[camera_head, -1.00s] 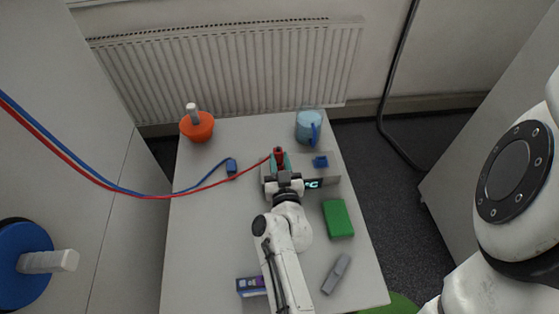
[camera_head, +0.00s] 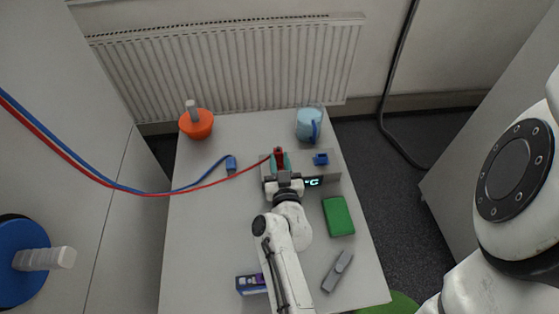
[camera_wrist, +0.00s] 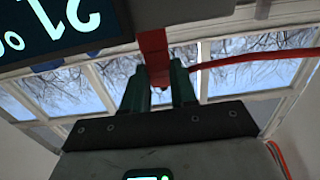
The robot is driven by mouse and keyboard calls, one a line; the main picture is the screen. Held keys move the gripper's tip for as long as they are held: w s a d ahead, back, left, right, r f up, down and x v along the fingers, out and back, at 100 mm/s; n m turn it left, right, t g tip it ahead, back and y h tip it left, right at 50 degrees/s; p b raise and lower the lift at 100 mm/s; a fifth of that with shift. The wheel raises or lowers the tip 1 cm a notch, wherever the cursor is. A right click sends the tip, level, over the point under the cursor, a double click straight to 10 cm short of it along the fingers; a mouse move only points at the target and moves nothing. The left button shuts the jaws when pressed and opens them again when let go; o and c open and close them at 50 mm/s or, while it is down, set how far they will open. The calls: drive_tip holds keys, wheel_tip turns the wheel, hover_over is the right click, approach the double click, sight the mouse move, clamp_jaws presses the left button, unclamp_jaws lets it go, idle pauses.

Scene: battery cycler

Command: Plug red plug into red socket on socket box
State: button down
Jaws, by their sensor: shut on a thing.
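My gripper (camera_head: 280,167) is at the left part of the grey socket box (camera_head: 332,181), with its green fingers pointing to the back of the table. It is shut on the red plug (camera_head: 279,153). In the wrist view the plug (camera_wrist: 154,52) stands between the two fingers (camera_wrist: 160,84), with its top end at the edge of the box (camera_wrist: 200,10). I cannot tell whether it is touching the box or seated in it. The red socket cannot be told apart from the plug. A blue socket (camera_head: 321,159) shows on the right part of the box.
A red cable (camera_head: 222,182) runs left from the plug. A blue plug (camera_head: 231,164) lies left of the box on its blue cable. An orange bowl (camera_head: 199,127), light blue mug (camera_head: 305,123), green block (camera_head: 337,217) and grey tool (camera_head: 337,272) stand around.

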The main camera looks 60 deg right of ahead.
drive_tip(key=c, duration=0.8)
unclamp_jaws()
drive_tip(key=shift+r, duration=0.1)
drive_tip(key=shift+r, duration=0.35)
wheel_tip(320, 180, up, 3)
drive_tip(key=shift+f+p, duration=0.2)
drive_tip(key=shift+p, duration=0.1)
drive_tip(key=s+a+r+b, duration=0.2)
drive_tip(key=s+a+r, duration=0.3)
drive_tip(key=s+r, duration=0.4)
drive_tip(key=s, duration=0.4)
drive_tip(key=shift+r, duration=0.3)
